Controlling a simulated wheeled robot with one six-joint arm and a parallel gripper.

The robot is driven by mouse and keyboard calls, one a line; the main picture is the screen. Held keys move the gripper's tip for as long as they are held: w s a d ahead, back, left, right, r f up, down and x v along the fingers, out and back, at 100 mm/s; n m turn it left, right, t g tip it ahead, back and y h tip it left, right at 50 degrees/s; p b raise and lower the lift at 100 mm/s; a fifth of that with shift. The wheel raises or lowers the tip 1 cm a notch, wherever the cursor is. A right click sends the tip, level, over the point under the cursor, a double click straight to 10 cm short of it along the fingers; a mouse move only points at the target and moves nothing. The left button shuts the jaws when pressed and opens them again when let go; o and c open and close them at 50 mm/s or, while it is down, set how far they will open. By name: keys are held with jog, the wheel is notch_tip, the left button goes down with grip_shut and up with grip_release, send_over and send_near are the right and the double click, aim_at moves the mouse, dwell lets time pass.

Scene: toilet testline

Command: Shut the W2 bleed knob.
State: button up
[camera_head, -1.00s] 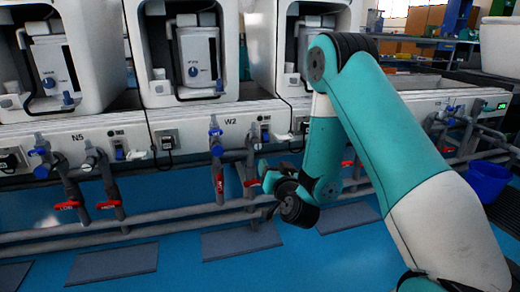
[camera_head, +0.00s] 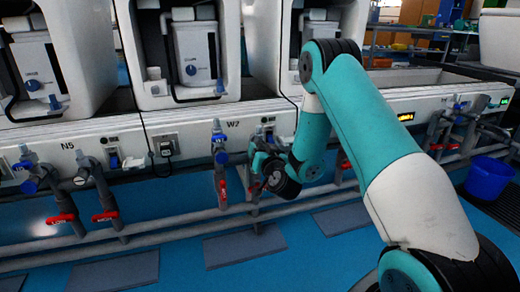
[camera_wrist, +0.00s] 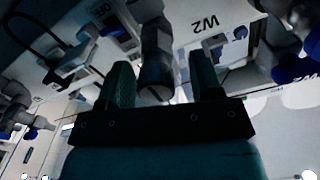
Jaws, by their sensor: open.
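The W2 station label (camera_head: 232,124) is on the white panel, and it shows upside down in the wrist view (camera_wrist: 208,27). Left of it, a valve pipe carries a blue knob (camera_head: 221,157) and a red handle (camera_head: 222,192). My gripper (camera_head: 259,160) is at the pipe to the right of the label, partly hidden by my wrist. In the wrist view, my gripper (camera_wrist: 162,68) is open, its two fingers on either side of a dark grey cylindrical fitting (camera_wrist: 156,78). I cannot tell whether they touch it. I cannot tell for certain which part is the bleed knob.
Grey pipes (camera_head: 150,236) run along the front below the panels. The N5 station's valves with red handles (camera_head: 61,219) stand at left. A blue bucket (camera_head: 487,178) stands on the right. Dark mats (camera_head: 115,270) lie on the open blue floor.

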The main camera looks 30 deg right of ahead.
jog(key=shift+d, duration=0.1)
jog(key=shift+c, duration=0.6)
jog(key=shift+d, duration=0.15)
jog(key=c, duration=0.8)
jog(key=shift+s+m, duration=0.1)
jog(key=shift+m, duration=0.3)
jog(key=m, duration=0.3)
jog(key=m+b, duration=0.1)
jog(key=m, duration=0.8)
jog(key=shift+f+m+b, duration=0.1)
jog(key=shift+m+b, duration=0.2)
jog(key=shift+m, duration=2.3)
jog(key=shift+b, duration=0.3)
